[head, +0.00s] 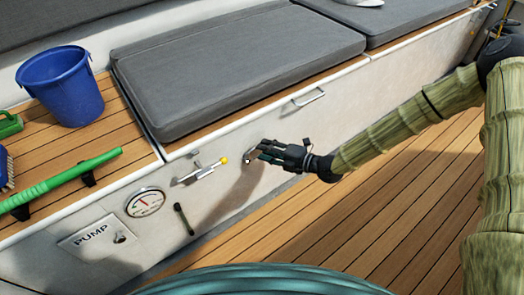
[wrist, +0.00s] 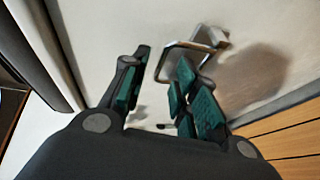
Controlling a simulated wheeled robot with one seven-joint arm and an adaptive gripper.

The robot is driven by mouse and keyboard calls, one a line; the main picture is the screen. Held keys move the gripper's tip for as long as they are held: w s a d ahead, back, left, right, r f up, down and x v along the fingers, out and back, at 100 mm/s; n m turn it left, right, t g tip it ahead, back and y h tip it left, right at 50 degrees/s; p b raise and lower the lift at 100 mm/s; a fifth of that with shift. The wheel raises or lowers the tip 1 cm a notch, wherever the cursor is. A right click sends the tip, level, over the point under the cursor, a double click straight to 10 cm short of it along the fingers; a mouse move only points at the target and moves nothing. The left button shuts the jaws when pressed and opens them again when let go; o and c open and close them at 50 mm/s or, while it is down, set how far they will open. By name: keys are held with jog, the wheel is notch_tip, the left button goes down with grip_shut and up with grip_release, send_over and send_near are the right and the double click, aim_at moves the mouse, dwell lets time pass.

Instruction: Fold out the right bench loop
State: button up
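A metal loop (wrist: 186,58) is on the pale bench front in the wrist view, with its mount at one end and a shadow beside it. In the head view a small part of this loop (head: 249,157) shows at my fingertips; the rest is hidden by my gripper (head: 262,153). My gripper is at the bench front, its fingers spread. In the wrist view the near corner of the loop lies by the gap between the fingertips (wrist: 162,72). Whether a finger touches the loop, I cannot tell.
A metal handle (head: 308,97) sits above and right of my gripper. A lever with a yellow knob (head: 224,160) is just to its left, then a gauge (head: 145,203) and a PUMP panel (head: 92,235). A blue bucket (head: 60,86) stands left of the grey cushion (head: 235,68).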

jog(key=shift+x, duration=1)
grip_shut()
